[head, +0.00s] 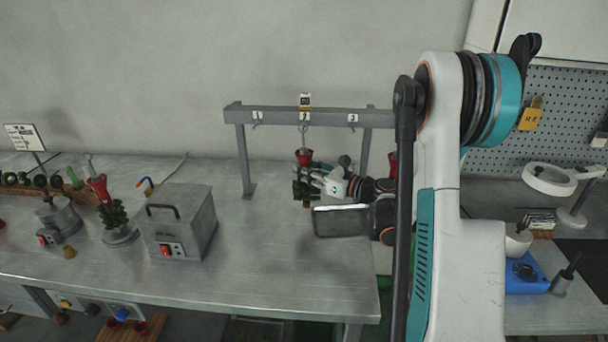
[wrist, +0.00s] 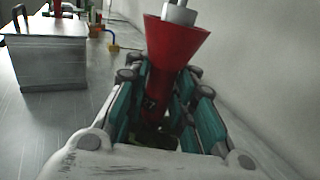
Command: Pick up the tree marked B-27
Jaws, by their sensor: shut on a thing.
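A tree with a red funnel-shaped top (head: 304,157) and dark green branches hangs under hook 2 of the grey rack (head: 290,116). A small tag (head: 305,101) stands on the rack above the 2; its writing is too small to read. My gripper (head: 318,178) is at this tree from the right. In the wrist view my gripper (wrist: 160,115) is shut on the stem just below the red cone (wrist: 174,50). A grey metal piece shows at the top of the cone. The branches are mostly hidden in the wrist view.
Another red-topped piece (head: 393,164) hangs near hook 3, partly behind my arm. Hook 1 (head: 257,125) is empty. A grey box with a handle (head: 178,222) and another green tree (head: 117,220) stand on the left of the bench. The bench front middle is clear.

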